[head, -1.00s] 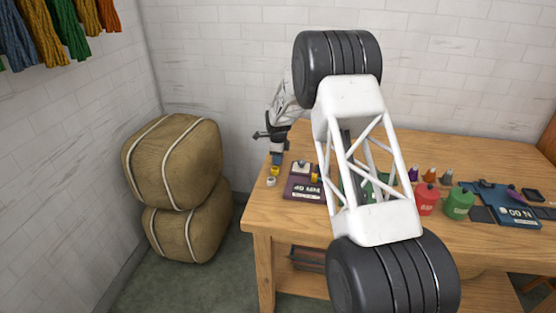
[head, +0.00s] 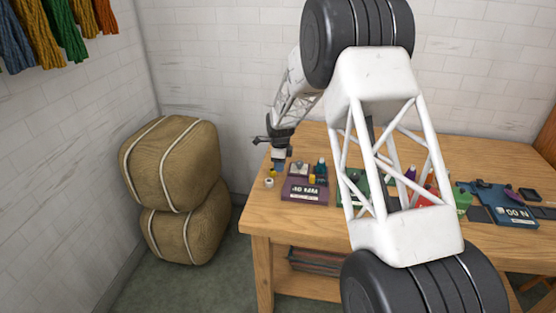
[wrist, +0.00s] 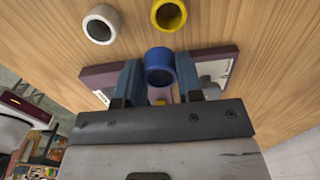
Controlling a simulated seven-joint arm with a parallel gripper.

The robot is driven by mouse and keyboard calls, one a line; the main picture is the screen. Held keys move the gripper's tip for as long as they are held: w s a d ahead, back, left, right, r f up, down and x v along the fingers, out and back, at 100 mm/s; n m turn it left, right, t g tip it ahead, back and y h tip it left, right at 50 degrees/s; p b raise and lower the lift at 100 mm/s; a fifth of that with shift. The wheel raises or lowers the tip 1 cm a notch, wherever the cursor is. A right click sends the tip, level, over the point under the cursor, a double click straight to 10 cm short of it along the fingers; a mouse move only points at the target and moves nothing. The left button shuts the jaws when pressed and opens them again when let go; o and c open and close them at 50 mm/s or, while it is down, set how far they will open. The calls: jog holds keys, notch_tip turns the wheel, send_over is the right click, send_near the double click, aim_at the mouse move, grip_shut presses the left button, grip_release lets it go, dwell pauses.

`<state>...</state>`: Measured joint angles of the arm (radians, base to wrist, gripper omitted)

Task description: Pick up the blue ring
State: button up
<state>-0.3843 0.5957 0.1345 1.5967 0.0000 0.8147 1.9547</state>
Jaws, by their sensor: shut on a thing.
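The blue ring (wrist: 160,60) is between the two fingers of my gripper (wrist: 159,76) in the wrist view, its hollow facing the camera. My gripper is shut on it. I cannot tell whether the ring touches the table. In the head view my gripper (head: 280,164) is at the table's far left corner, and the ring is too small to make out there. A yellow ring (wrist: 168,15) and a white ring (wrist: 101,24) lie close by, apart from my gripper. They also show in the head view, the yellow ring (head: 273,173) behind the white ring (head: 269,183).
A purple gauge plate (head: 304,195) with small pieces on it lies just right of my gripper. A blue plate (head: 512,212) lies farther right on the wooden table (head: 290,219). My arm hides part of the middle. Two bales (head: 172,163) stand left of the table.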

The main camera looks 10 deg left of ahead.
jog(key=shift+s+d+r, duration=0.1)
jog(key=shift+s+d, duration=0.3)
jog(key=shift+s, duration=0.7)
jog(key=shift+s+d+r, duration=0.1)
jog(key=shift+s+d, duration=0.35)
jog(key=shift+s, duration=0.6)
jog(key=shift+s+d+r, duration=0.1)
jog(key=shift+s+d, duration=0.3)
jog(key=shift+s, duration=0.7)
notch_tip(320, 180, up, 8)
send_over(322, 158)
jog(key=shift+f, duration=0.2)
jog(key=shift+f, duration=1.8)
jog(key=shift+f, duration=1.1)
dwell(0.5)
